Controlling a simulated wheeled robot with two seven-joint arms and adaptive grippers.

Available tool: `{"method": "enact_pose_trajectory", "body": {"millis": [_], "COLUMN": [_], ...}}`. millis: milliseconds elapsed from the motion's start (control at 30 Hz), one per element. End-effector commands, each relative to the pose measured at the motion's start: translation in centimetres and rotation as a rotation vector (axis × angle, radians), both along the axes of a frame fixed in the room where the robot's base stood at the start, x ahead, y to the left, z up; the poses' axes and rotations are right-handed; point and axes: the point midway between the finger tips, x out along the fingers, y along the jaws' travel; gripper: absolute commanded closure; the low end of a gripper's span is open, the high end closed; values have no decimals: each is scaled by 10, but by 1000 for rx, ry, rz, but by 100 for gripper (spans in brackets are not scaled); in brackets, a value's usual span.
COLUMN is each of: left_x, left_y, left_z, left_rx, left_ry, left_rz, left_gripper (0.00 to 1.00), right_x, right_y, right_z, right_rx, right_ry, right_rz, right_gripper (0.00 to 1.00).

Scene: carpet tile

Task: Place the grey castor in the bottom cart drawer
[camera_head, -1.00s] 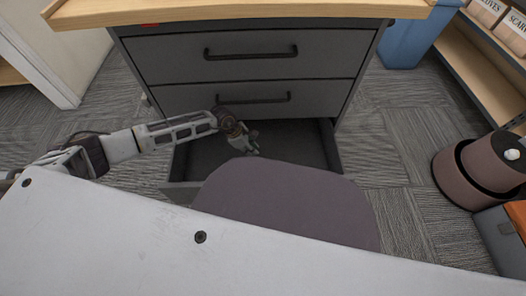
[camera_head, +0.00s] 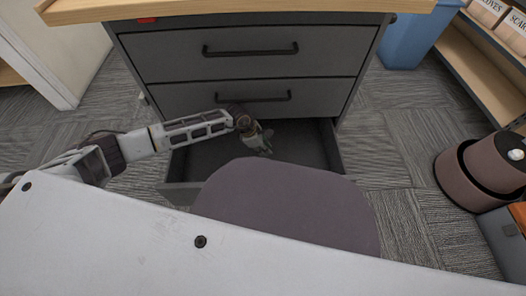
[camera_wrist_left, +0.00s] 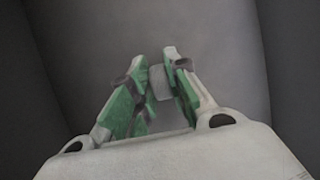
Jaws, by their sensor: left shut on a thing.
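The grey cart (camera_head: 240,55) stands ahead with its bottom drawer (camera_head: 205,155) pulled open. My left gripper (camera_head: 264,143) is over the open drawer, pointing down into it. In the left wrist view, my left gripper (camera_wrist_left: 160,78) has green-padded fingers shut on a small grey piece, the castor (camera_wrist_left: 160,83), held between the fingertips. Grey drawer walls and floor surround it there. The castor is too small to make out in the head view. Whether it touches the drawer floor I cannot tell. My right gripper is not in view.
The two upper drawers (camera_head: 235,97) are closed, with dark handles above the open one. A wooden top (camera_head: 230,10) overhangs the cart. A blue bin (camera_head: 405,40), shelves (camera_head: 480,60) and a round brown container (camera_head: 475,175) stand to the right. Carpet floor is clear between.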

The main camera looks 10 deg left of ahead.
Motion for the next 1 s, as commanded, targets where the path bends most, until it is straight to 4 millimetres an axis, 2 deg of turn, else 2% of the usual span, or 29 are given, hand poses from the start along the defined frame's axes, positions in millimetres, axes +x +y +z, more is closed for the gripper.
{"method": "enact_pose_trajectory", "body": {"millis": [33,133,700,733,800,900,1000], "left_x": [-1,-1,-1,-1,-1,-1,-1], "left_y": [4,4,4,4,4,4,4], "left_z": [-8,-12,-17,-17,-17,-17,-16], "left_rx": [5,5,4,5,5,5,5], "left_ry": [4,3,4,4,4,4,4], "left_rz": [3,4,3,3,3,3,3], "left_gripper": [100,100,100,81,72,61,61], "right_x": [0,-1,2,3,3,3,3], "right_y": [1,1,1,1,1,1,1], "right_z": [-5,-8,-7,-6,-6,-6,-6], "right_rx": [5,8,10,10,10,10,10], "right_ry": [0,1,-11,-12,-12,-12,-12], "right_rz": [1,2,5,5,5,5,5], "right_gripper": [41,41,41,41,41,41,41]}}
